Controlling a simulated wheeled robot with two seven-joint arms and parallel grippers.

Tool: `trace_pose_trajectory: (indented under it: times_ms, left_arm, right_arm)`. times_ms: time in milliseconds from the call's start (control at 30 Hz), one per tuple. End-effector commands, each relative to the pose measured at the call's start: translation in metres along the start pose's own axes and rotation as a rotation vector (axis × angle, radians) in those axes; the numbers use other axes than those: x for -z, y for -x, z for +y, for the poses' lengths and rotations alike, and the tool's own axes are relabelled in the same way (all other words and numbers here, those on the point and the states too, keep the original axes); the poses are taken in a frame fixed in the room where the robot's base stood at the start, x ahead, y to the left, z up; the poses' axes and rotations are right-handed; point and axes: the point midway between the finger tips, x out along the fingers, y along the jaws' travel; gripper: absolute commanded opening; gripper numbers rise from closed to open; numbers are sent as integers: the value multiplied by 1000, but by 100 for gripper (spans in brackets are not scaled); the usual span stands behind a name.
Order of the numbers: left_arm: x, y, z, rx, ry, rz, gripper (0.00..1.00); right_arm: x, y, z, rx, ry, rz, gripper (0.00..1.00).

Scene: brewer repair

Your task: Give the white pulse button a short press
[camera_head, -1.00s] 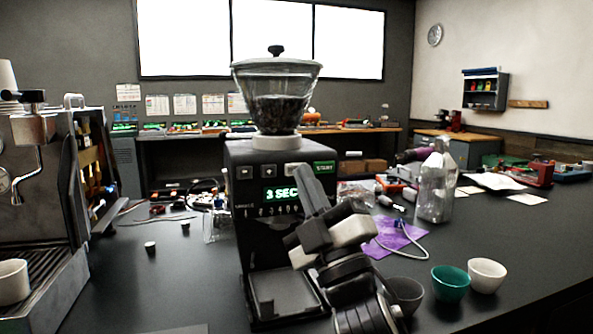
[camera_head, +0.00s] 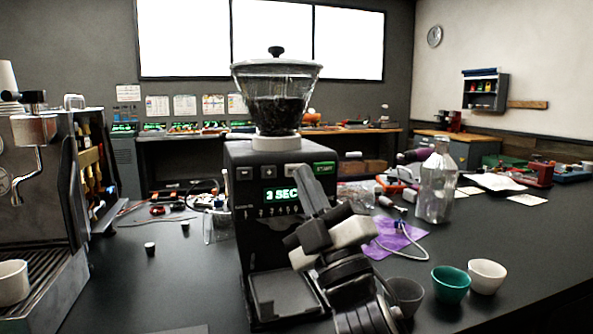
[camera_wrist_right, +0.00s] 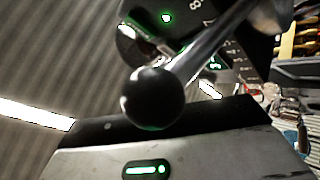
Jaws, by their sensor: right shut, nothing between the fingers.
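The black grinder (camera_head: 262,230) stands in the middle of the table, with a lit green display reading "3 SEC" (camera_head: 281,195). A row of pale buttons and a green START button (camera_head: 324,168) sit above the display. A pale button (camera_head: 293,170) just left of START is partly hidden behind my gripper; I cannot tell for sure whether it is the white pulse button. My right gripper (camera_head: 306,180) is shut and empty, its tip pointing up in front of the panel by the display's right end. I cannot tell whether it touches. My left gripper is not in view.
A grey cup (camera_head: 404,296), a teal cup (camera_head: 451,284) and a white cup (camera_head: 487,276) stand right of my arm. A clear bottle (camera_head: 437,190) stands behind them. An espresso machine (camera_head: 45,200) stands at left. In the wrist view a black ball knob (camera_wrist_right: 152,97) blocks part of the picture.

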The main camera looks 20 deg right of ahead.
Motion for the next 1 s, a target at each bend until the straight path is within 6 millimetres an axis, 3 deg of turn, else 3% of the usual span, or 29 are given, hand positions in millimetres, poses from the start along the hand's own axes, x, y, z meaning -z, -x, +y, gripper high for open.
trace_pose_trajectory:
  times_ms: [1000]
  left_arm:
    - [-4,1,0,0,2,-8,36]
  right_arm:
    - [-4,-4,-3,0,0,-1,0]
